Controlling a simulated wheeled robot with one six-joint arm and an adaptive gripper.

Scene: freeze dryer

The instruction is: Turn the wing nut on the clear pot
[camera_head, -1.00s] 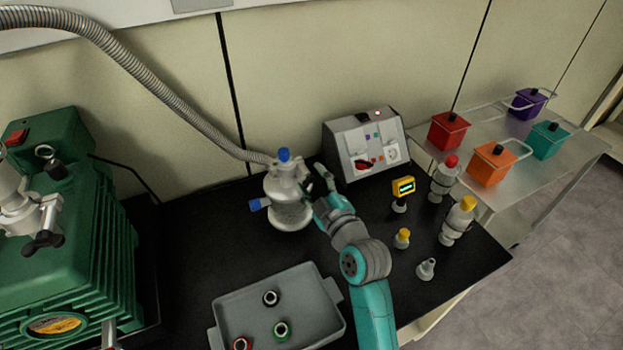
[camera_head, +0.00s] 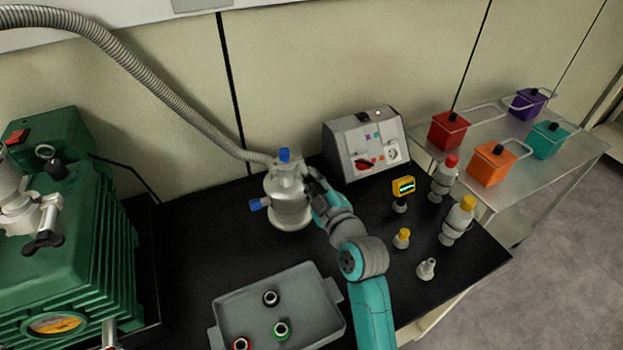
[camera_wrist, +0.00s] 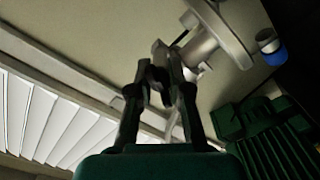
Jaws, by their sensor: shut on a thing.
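The pot (camera_head: 289,212) stands on the black bench, a pale grey body with a blue knob (camera_head: 284,154) on top and another blue knob (camera_head: 255,205) at its left side. My gripper (camera_head: 308,178) is at the upper right side of the pot, at about lid height. In the wrist view, the fingers of my gripper (camera_wrist: 160,68) are closed together around a small grey piece, which looks like the wing nut (camera_wrist: 158,50), mostly hidden by the fingertips. Part of the pot (camera_wrist: 218,30) shows just beyond, with a blue knob to the right.
A ribbed hose (camera_head: 160,95) runs into the pot's top. A grey control box (camera_head: 363,145) stands behind right. A grey tray (camera_head: 240,300) with coloured rings lies in front. Small bottles and a yellow display (camera_head: 403,186) stand to the right. A green pump (camera_head: 60,230) is at left.

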